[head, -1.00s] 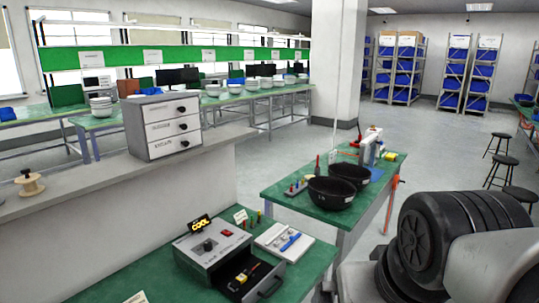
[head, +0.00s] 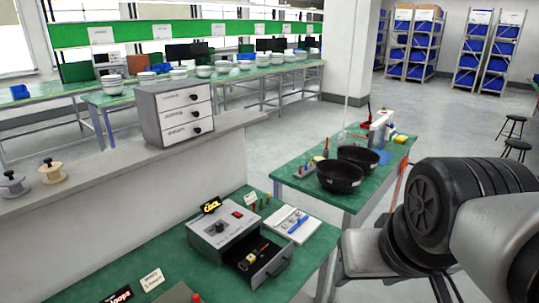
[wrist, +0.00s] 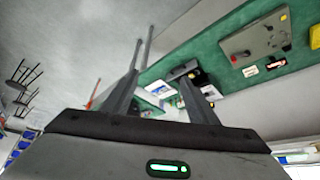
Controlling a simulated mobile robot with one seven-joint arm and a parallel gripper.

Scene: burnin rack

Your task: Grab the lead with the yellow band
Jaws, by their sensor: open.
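A grey box (head: 222,226) with a red switch stands on the near green bench, its front drawer (head: 285,262) pulled open. A small dark item with a yellow part (head: 251,259) lies in the drawer; I cannot tell whether it is a lead. Several thin upright pieces with coloured tops (head: 261,204) stand behind the box, too small to make out a band. The box shows small beyond the fingers (wrist: 193,73).
A white tray (head: 303,226) with a blue item lies right of the box. Black bowls (head: 340,176) stand on the second green bench. A grey-green panel (wrist: 250,45) with a red knob lies on the near bench. Open floor (head: 450,130) lies at the right.

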